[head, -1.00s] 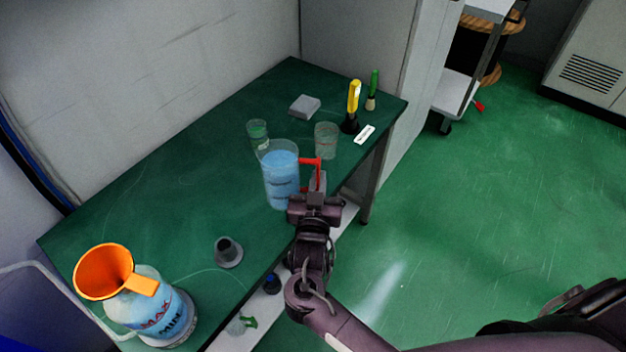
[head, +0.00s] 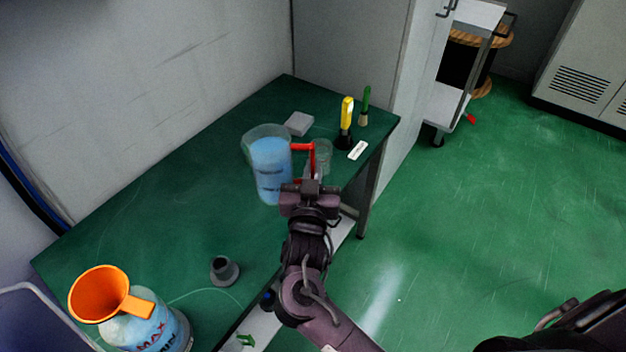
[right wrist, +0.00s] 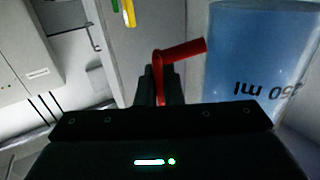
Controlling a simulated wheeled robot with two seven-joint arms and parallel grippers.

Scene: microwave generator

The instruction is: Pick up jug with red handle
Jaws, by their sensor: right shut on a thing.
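The jug (head: 269,172) is clear with blue liquid in it and a red handle (head: 303,147). My right gripper (head: 309,172) is shut on the red handle, at the jug's right side. The jug looks raised above the green table and roughly upright. My left gripper is not in view.
A grey cup (head: 224,271) and bottle with orange funnel (head: 100,294) are nearer. Mid-left table is clear.

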